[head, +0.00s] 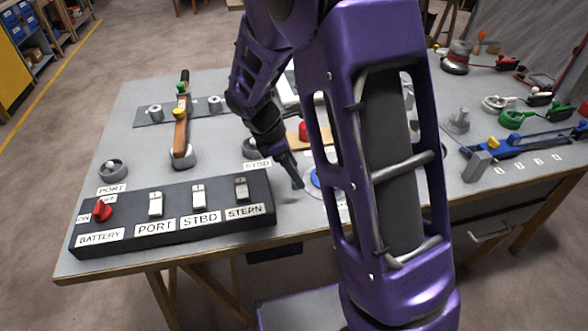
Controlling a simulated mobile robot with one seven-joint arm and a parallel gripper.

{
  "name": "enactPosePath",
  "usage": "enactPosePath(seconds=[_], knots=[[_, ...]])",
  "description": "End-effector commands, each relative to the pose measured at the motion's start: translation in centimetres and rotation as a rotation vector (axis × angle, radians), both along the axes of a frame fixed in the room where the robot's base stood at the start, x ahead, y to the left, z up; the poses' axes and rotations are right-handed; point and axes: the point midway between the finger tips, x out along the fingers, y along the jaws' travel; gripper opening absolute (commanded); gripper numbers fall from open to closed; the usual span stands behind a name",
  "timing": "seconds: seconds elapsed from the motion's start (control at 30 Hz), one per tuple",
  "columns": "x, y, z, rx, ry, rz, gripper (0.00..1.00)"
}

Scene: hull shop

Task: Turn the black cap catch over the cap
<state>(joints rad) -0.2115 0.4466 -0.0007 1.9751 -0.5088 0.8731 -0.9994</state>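My gripper (292,172) is low over the middle of the workbench, pointing down, just right of the STBD label. Its dark fingers overlap in this view, so I cannot tell whether they are open or shut. Beside the fingertips, a blue round piece (315,178) on a pale disc shows partly; my purple arm hides the rest. I cannot make out a black cap catch there. Several small fittings with black parts stand at the right back, including a green one (511,120) and a pale ringed one (496,103); I cannot tell whether any is the cap catch.
A black switch panel (180,233) with a red battery knob (102,210) lies along the front left edge. A wooden lever (181,135) stands behind it. A blue rail (530,139) lies at the right. My arm blocks the centre right.

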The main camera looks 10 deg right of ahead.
Motion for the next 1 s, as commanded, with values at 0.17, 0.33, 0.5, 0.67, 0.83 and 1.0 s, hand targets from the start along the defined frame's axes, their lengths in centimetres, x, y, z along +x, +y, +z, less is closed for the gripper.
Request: enactPosePath(seconds=[0.17, 0.33, 0.5, 0.67, 0.83, 1.0], knots=[[0.0, -0.05, -0.03, 0.0, 0.0, 0.0, 0.78], [0.0, -0.03, -0.03, 0.0, 0.0, 0.0, 0.58], [-0.01, -0.03, -0.02, 0.0, 0.0, 0.0, 0.27], [-0.02, -0.03, -0.01, -0.001, 0.001, 0.0, 0.0], [-0.02, -0.02, 0.02, -0.001, 0.002, -0.004, 0.0], [0.01, -0.03, 0.11, -0.001, 0.002, -0.039, 0.0]])
